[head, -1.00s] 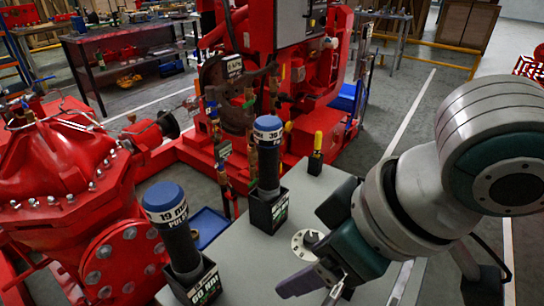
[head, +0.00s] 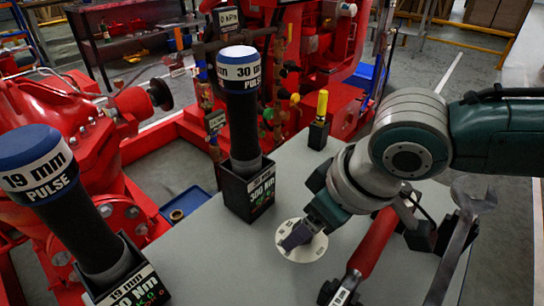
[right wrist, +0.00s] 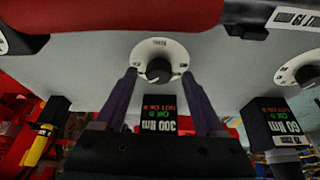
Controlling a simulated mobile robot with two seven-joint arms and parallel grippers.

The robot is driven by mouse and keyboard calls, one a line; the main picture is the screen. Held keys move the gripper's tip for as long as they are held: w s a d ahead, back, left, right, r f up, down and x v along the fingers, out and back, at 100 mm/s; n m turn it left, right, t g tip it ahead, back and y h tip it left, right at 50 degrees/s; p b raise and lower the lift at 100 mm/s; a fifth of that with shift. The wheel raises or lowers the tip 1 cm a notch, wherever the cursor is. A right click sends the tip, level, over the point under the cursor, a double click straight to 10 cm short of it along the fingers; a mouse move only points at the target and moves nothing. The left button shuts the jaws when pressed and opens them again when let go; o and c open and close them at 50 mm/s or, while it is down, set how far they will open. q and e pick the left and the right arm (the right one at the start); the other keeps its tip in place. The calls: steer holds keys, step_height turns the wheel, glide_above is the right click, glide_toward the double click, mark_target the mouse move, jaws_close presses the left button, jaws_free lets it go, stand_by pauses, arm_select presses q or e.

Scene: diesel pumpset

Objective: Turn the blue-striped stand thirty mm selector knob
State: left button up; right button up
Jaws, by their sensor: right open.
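The 30 mm pulse tool (head: 240,110), with a white top and blue band, stands upright in a black stand (head: 234,197) labelled 300 Nm. A round white dial plate (head: 288,251) lies on the grey bench beside that stand. In the right wrist view, its black selector knob (right wrist: 159,70) is at the dial's centre, near the upside-down 300 Nm display (right wrist: 159,115). My right gripper (head: 296,238) is over the dial and hides the knob in the head view. Its purple fingers (right wrist: 159,76) are open, one on each side of the knob. Contact cannot be told. My left gripper is out of view.
The 19 mm pulse tool (head: 62,190) stands at the left, in another black stand. A second dial (right wrist: 298,68) shows in the right wrist view. A red-handled tool (head: 372,243) and a wrench (head: 455,235) are right of my gripper. A yellow-topped item (head: 322,105) stands behind.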

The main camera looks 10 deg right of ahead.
steer(key=shift+w+a+f, duration=0.1)
steer(key=shift+w+f, duration=0.05)
steer(key=shift+f, duration=0.25)
steer(key=shift+c, duration=0.3)
jaws_close()
